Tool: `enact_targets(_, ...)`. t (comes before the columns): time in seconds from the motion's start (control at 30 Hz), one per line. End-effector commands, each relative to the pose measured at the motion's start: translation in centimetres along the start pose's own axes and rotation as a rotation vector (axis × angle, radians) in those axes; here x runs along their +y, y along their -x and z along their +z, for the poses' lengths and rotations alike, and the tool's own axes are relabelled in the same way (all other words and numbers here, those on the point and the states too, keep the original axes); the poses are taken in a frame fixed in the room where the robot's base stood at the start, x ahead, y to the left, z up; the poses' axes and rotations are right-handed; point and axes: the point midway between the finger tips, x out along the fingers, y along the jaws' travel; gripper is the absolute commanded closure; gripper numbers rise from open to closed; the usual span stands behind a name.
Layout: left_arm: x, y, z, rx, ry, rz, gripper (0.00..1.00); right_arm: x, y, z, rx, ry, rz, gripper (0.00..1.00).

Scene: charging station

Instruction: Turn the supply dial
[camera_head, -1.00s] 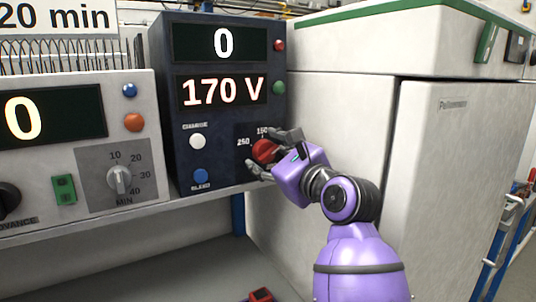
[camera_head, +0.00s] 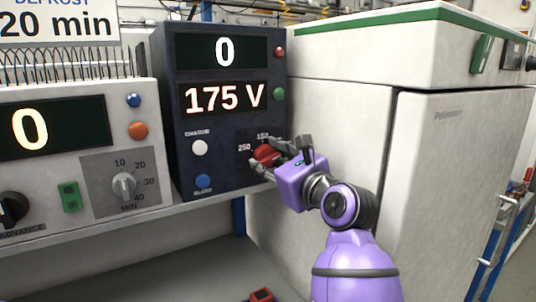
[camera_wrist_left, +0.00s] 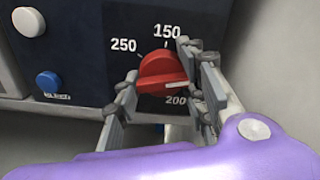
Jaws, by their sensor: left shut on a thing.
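The supply dial is a red knob (camera_head: 263,154) low on the right of the dark blue supply unit (camera_head: 228,148). Its voltage display (camera_head: 225,98) reads 175 V and the upper display (camera_head: 225,52) reads 0. In the left wrist view the red dial (camera_wrist_left: 160,70) sits between the fingers of the gripper (camera_wrist_left: 164,82). Marks 250, 150 and 200 surround it. A pale line on the dial points right, between 150 and 200.
A white charge button (camera_head: 199,148) and a blue bleed button (camera_head: 203,181) are left of the dial. A pale unit with a grey timer dial (camera_head: 124,186) stands further left. A large pale cabinet (camera_head: 340,110) stands close on the right.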

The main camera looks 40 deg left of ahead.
Motion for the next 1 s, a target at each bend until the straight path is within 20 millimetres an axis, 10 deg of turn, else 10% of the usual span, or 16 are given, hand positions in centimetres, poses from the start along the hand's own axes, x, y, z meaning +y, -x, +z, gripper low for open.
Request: enact_targets(1.0,0.0,-0.1,0.4,-0.005,-0.331,0.004,0.88,0.3,2.3,-2.7,0.028,-0.012,0.003,0.46)
